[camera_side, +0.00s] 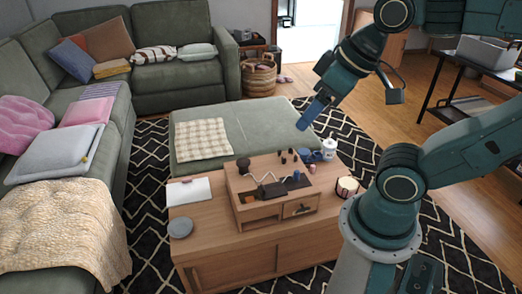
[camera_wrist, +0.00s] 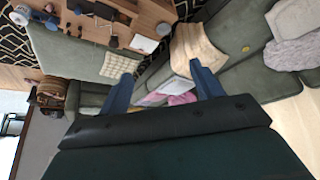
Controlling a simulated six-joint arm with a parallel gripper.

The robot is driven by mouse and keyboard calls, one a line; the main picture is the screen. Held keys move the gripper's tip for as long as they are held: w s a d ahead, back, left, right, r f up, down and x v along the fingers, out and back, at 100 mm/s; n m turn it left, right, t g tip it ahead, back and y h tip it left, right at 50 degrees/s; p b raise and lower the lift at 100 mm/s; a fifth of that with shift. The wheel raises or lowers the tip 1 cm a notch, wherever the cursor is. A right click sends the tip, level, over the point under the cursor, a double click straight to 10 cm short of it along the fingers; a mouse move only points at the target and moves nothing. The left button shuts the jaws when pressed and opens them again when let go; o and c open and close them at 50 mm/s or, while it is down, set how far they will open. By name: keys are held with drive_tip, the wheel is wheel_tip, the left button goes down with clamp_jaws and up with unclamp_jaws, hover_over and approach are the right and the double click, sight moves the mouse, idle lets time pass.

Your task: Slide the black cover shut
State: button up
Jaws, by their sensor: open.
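A wooden box (camera_side: 258,212) stands on the wooden coffee table, with a small drawer front at its right. A black panel that looks like the cover (camera_side: 274,190) lies on top of it. Part of the top near the panel looks open, with an orange-brown patch beside it; how far the cover is slid is too small to tell. In the wrist view the box top with dark parts (camera_wrist: 103,11) is at the upper edge, partly cut off. My gripper (camera_side: 307,124) is high above and behind the box, apart from it. Its two blue fingers (camera_wrist: 160,71) are spread and empty.
On the coffee table (camera_side: 225,268) are a white pad (camera_side: 189,191), a grey round disc (camera_side: 180,228), a white jar (camera_side: 329,149) and a round tin (camera_side: 347,187). Small dark pieces and a blue item stand on the box. A green ottoman (camera_side: 250,125) is behind.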

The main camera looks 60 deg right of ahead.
drive_tip(key=c, duration=0.7)
drive_tip(key=shift+w+d+m, duration=0.15)
drive_tip(key=shift+w+m, duration=0.15)
drive_tip(key=shift+w, duration=0.2)
drive_tip(key=c, duration=0.7)
drive_tip(key=w+m, duration=0.1)
drive_tip(key=w, duration=0.1)
drive_tip(key=w+d+m, duration=0.1)
drive_tip(key=w, duration=0.1)
drive_tip(key=w+d+m+g, duration=0.1)
drive_tip(key=w, duration=0.1)
drive_tip(key=shift+w+d+f, duration=0.15)
drive_tip(key=shift+d+f, duration=0.1)
drive_tip(key=shift+f, duration=0.15)
clamp_jaws()
drive_tip(key=w+d+f+m+g, duration=0.2)
drive_tip(key=w+d+f+m, duration=0.8)
drive_tip(key=w+d+f, duration=0.25)
drive_tip(key=s+d+f+m+y, duration=0.1)
drive_tip(key=d+f+m, duration=0.3)
drive_tip(key=f, duration=0.5)
drive_tip(key=s+d+f+m+y, duration=0.1)
drive_tip(key=d+f+m, duration=0.4)
drive_tip(key=f, duration=0.5)
drive_tip(key=s+d+f+m+y, duration=0.1)
drive_tip(key=d+f+m, duration=0.3)
drive_tip(key=d+f, duration=0.3)
wheel_tip(320, 180, down, 3)
drive_tip(key=shift+s+f, duration=0.15)
drive_tip(key=shift+s, duration=0.25)
